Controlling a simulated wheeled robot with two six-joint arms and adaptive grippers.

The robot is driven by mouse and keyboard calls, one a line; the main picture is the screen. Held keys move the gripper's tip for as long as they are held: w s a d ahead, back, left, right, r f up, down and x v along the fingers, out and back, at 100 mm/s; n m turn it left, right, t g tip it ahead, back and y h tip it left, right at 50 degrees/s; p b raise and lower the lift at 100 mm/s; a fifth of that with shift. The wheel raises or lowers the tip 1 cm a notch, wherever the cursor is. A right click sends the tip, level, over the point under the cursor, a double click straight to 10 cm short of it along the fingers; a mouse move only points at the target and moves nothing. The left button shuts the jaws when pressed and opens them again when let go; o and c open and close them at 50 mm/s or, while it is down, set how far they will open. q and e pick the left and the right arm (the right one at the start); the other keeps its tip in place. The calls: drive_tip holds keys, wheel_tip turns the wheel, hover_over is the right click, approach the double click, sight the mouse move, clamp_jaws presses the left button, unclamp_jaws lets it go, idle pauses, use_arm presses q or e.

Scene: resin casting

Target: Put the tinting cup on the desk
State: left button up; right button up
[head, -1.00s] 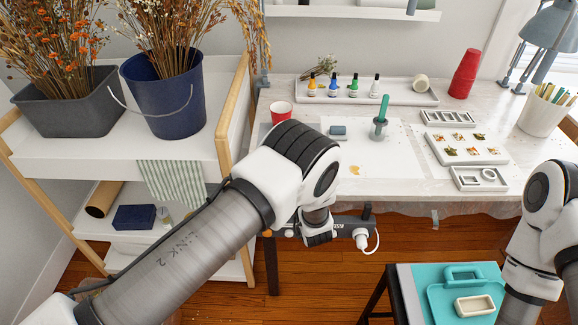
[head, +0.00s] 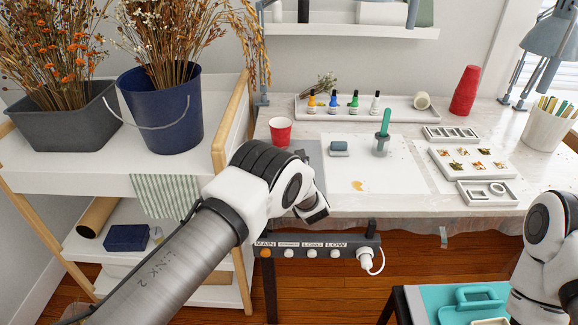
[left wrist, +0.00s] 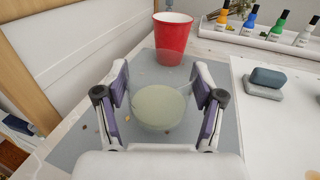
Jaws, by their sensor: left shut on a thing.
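The tinting cup (left wrist: 162,108) is clear with pale greenish contents and shows in the left wrist view. My left gripper (left wrist: 162,86) is shut on it, a finger on each side. The cup is over the grey mat (left wrist: 222,130) on the desk, in front of the red cup (left wrist: 172,38); I cannot tell whether its base touches. In the head view my left arm hides the gripper and cup. The pale desk (head: 412,203) and the red cup (head: 280,131) show there. My right gripper is out of view.
A white sheet (head: 370,178) right of the mat carries a grey-blue block (head: 339,146) and a grey holder with a green tool (head: 382,140). Bottles stand on a tray (head: 420,115) behind. Molds lie right. A power strip (head: 322,247) hangs at the front edge; a shelf stands left.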

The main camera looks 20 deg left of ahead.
use_arm(q)
drive_tip(key=shift+w+a, duration=0.15)
drive_tip(key=shift+w, duration=0.25)
wheel_tip(320, 180, down, 3)
drive_tip(key=shift+s+f+p, duration=0.1)
drive_tip(key=shift+p, duration=0.45)
drive_tip(key=shift+f, duration=0.3)
drive_tip(key=o, duration=1.1)
drive_tip(key=shift+o, duration=0.2)
